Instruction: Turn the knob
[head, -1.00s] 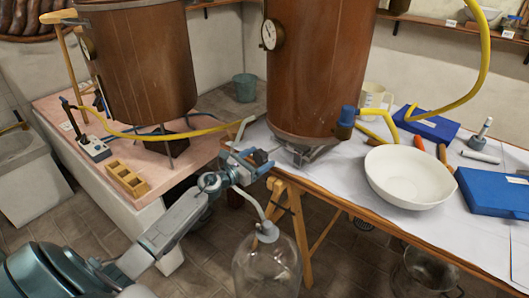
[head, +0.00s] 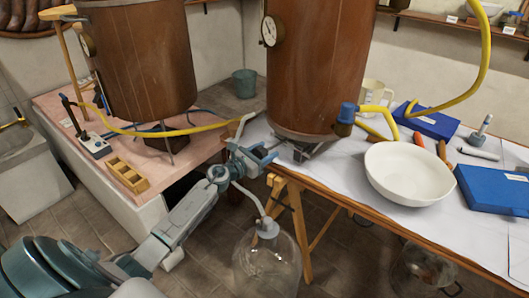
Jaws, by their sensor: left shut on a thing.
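A large copper vessel (head: 315,70) with a round dial (head: 269,32) stands at the left end of the white-covered table (head: 330,175). My left gripper (head: 268,156) is at the table's left corner, just left of the vessel's foot. It is shut on a small part there, which its fingers hide; I cannot tell for certain that this is the knob. A pale tube (head: 247,197) runs from beside the gripper down to a glass bottle (head: 267,262). A blue-capped fitting (head: 347,114) sits low on the vessel's right side. My right gripper is not in view.
A second copper vessel (head: 139,65) stands on a pink-topped bench (head: 75,110) at left. A white bowl (head: 408,174), blue boxes (head: 495,190) and a yellow hose (head: 470,85) are at right.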

